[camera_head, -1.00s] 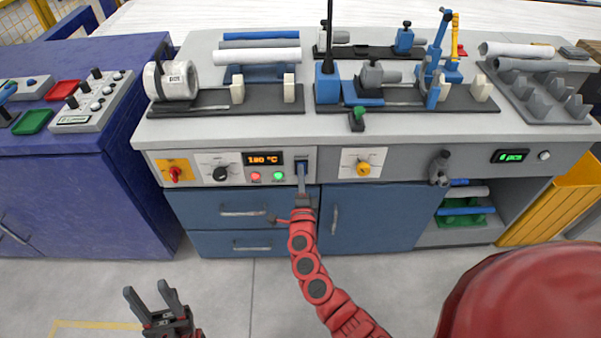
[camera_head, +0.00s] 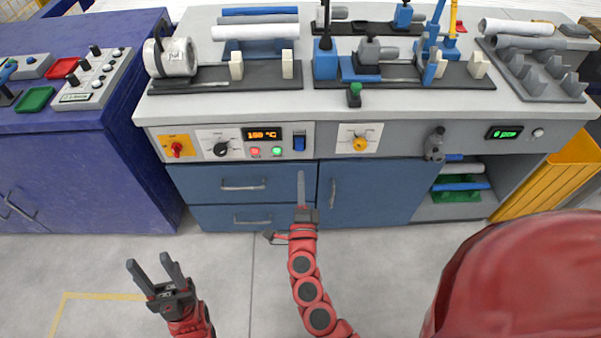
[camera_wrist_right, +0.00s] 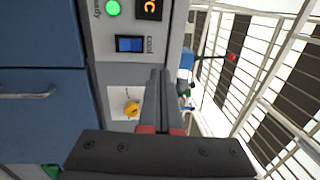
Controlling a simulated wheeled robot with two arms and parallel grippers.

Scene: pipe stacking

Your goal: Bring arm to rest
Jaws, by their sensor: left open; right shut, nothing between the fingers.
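My right gripper (camera_head: 301,190) is shut and empty in the head view. It is in front of the workbench's blue cabinet front, below the control panel, apart from it. In the right wrist view its closed fingers (camera_wrist_right: 161,100) point toward the panel. The blue rocker switch (camera_head: 299,142) sits beside the orange display (camera_head: 262,134); the switch also shows in the wrist view (camera_wrist_right: 130,44). My left gripper (camera_head: 155,273) is open and empty, above the floor at the lower left.
The grey workbench (camera_head: 400,107) carries pipes, clamps and a pipe rack (camera_head: 540,80). A dark blue cabinet (camera_head: 75,180) with a control box stands at left. A yellow bin (camera_head: 545,190) is at right. The floor (camera_head: 225,285) between my arms is clear.

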